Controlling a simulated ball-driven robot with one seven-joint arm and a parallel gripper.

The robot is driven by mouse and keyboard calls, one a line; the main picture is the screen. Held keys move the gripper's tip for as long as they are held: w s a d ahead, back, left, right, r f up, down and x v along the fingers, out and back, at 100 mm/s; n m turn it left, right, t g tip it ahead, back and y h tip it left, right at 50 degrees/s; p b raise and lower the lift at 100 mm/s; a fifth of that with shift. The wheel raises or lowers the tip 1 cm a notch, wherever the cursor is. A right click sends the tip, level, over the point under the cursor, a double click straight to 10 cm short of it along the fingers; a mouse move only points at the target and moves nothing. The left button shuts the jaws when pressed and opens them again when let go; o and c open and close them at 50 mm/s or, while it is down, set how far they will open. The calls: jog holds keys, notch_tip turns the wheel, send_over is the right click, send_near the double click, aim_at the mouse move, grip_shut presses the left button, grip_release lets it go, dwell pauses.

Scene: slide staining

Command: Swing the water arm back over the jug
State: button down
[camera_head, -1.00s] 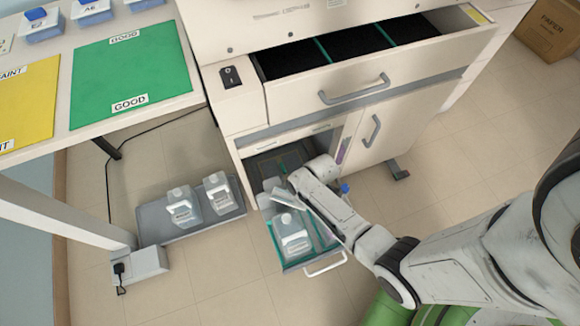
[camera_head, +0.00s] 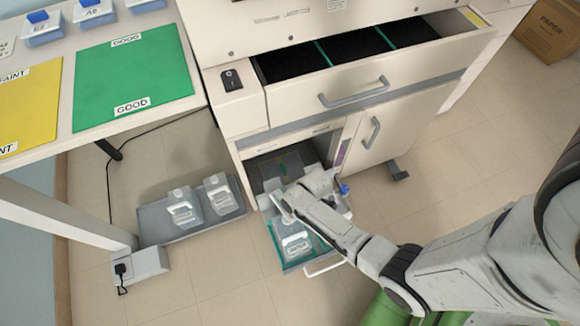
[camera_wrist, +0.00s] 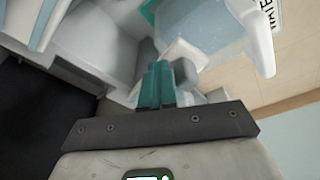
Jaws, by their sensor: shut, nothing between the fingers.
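The jug (camera_head: 295,244), labelled WATER, stands in a pulled-out tray in the open lower cabinet. My wrist and forearm cover its top in the head view. In the wrist view the translucent jug (camera_wrist: 205,28) is at upper right, its label partly cut off. My gripper (camera_wrist: 158,68) shows its teal fingers together, with nothing visible between them. A small white curved part (camera_wrist: 184,50) appears just behind or beside the fingertips; I cannot tell whether they touch. I cannot clearly pick out the water arm. The fingers are hidden in the head view.
The pull-out tray (camera_head: 290,263) has a front handle near my forearm. Two white containers (camera_head: 186,207) (camera_head: 220,193) stand on a grey floor tray (camera_head: 165,228) to the left. The cabinet door (camera_head: 392,125) and upper drawer (camera_head: 345,60) are near. Floor in front is clear.

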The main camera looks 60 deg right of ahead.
jog(key=shift+s+a+f+g, duration=0.3)
jog(key=shift+s+a+f, duration=0.4)
jog(key=shift+s+a, duration=0.3)
jog(key=shift+a, duration=0.2)
jog(key=shift+r+p, duration=0.15)
jog(key=shift+p, duration=0.15)
notch_tip(320, 180, up, 8)
jog(key=p, duration=0.7)
jog(key=shift+w+d+r+p, duration=0.15)
jog(key=shift+w+d+p, duration=0.1)
jog(key=shift+w+p, duration=0.2)
